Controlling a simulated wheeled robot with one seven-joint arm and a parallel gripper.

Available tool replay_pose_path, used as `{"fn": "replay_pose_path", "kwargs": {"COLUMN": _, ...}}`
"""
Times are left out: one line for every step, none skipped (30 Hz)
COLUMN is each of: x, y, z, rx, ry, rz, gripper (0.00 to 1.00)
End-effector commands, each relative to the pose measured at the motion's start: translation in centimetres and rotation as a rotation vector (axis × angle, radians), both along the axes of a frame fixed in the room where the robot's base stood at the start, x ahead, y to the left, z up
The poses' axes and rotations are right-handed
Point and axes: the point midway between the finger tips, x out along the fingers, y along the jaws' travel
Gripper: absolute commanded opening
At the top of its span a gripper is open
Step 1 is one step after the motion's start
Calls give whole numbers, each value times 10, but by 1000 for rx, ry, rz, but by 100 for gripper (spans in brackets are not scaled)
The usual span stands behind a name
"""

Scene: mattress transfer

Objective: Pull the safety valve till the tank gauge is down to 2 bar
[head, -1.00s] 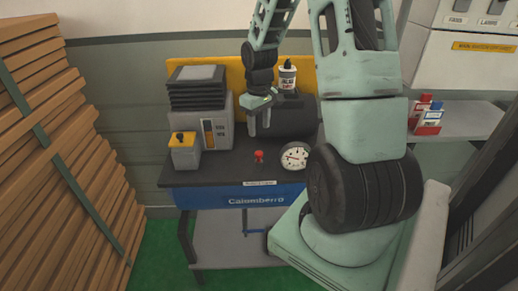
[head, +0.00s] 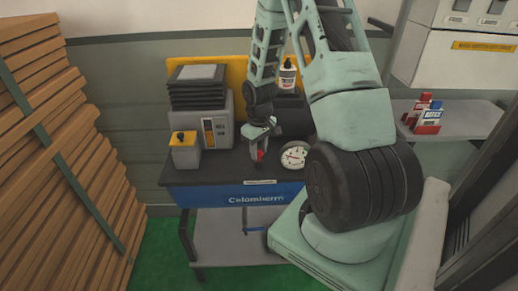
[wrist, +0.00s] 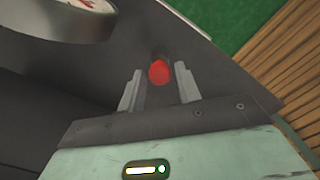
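The safety valve is a small red knob (head: 261,156) near the front of the dark bench top. In the wrist view the red knob (wrist: 159,72) appears between and just beyond the two fingertips, with gaps on both sides. My gripper (head: 256,154) points down at it and is open; the wrist view shows its fingers (wrist: 157,80) apart. The round white tank gauge (head: 294,154) stands right of the knob; its dial is too small to read. The gauge also shows at the wrist view's top left (wrist: 70,12). The dark tank (head: 293,117) lies behind, partly hidden by my arm.
A grey machine (head: 213,128) and a yellow-topped box (head: 185,152) stand left on the bench (head: 210,172). A white bottle (head: 287,76) is at the back. Stacked wooden slats (head: 50,150) rise at far left. A shelf (head: 465,122) is at right.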

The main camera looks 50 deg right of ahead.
Motion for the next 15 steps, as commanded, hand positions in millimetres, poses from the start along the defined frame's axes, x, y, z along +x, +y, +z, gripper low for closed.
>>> {"fn": "replay_pose_path", "kwargs": {"x": 0, "y": 0, "z": 0, "rx": 0, "ry": 0, "rz": 0, "gripper": 19}}
{"fn": "replay_pose_path", "kwargs": {"x": 0, "y": 0, "z": 0, "rx": 0, "ry": 0, "rz": 0, "gripper": 10}}
{"fn": "replay_pose_path", "kwargs": {"x": 0, "y": 0, "z": 0, "rx": 0, "ry": 0, "rz": 0, "gripper": 0}}
{"fn": "replay_pose_path", "kwargs": {"x": 0, "y": 0, "z": 0, "rx": 0, "ry": 0, "rz": 0, "gripper": 0}}
{"fn": "replay_pose_path", "kwargs": {"x": 0, "y": 0, "z": 0, "rx": 0, "ry": 0, "rz": 0, "gripper": 0}}
{"fn": "replay_pose_path", "kwargs": {"x": 0, "y": 0, "z": 0, "rx": 0, "ry": 0, "rz": 0, "gripper": 0}}
{"fn": "replay_pose_path", "kwargs": {"x": 0, "y": 0, "z": 1, "rx": 0, "ry": 0, "rz": 0, "gripper": 0}}
{"fn": "replay_pose_path", "kwargs": {"x": 0, "y": 0, "z": 3, "rx": 0, "ry": 0, "rz": 0, "gripper": 0}}
{"fn": "replay_pose_path", "kwargs": {"x": 0, "y": 0, "z": 7, "rx": 0, "ry": 0, "rz": 0, "gripper": 0}}
{"fn": "replay_pose_path", "kwargs": {"x": 0, "y": 0, "z": 10, "rx": 0, "ry": 0, "rz": 0, "gripper": 0}}
{"fn": "replay_pose_path", "kwargs": {"x": 0, "y": 0, "z": 13, "rx": -1, "ry": 0, "rz": 0, "gripper": 0}}
{"fn": "replay_pose_path", "kwargs": {"x": 0, "y": 0, "z": 16, "rx": -1, "ry": 0, "rz": 1, "gripper": 0}}
{"fn": "replay_pose_path", "kwargs": {"x": 0, "y": 0, "z": 18, "rx": -1, "ry": 0, "rz": 1, "gripper": 0}}
{"fn": "replay_pose_path", "kwargs": {"x": 0, "y": 0, "z": 18, "rx": -1, "ry": 0, "rz": 1, "gripper": 0}}
{"fn": "replay_pose_path", "kwargs": {"x": 0, "y": 0, "z": 18, "rx": -1, "ry": 1, "rz": 1, "gripper": 0}}
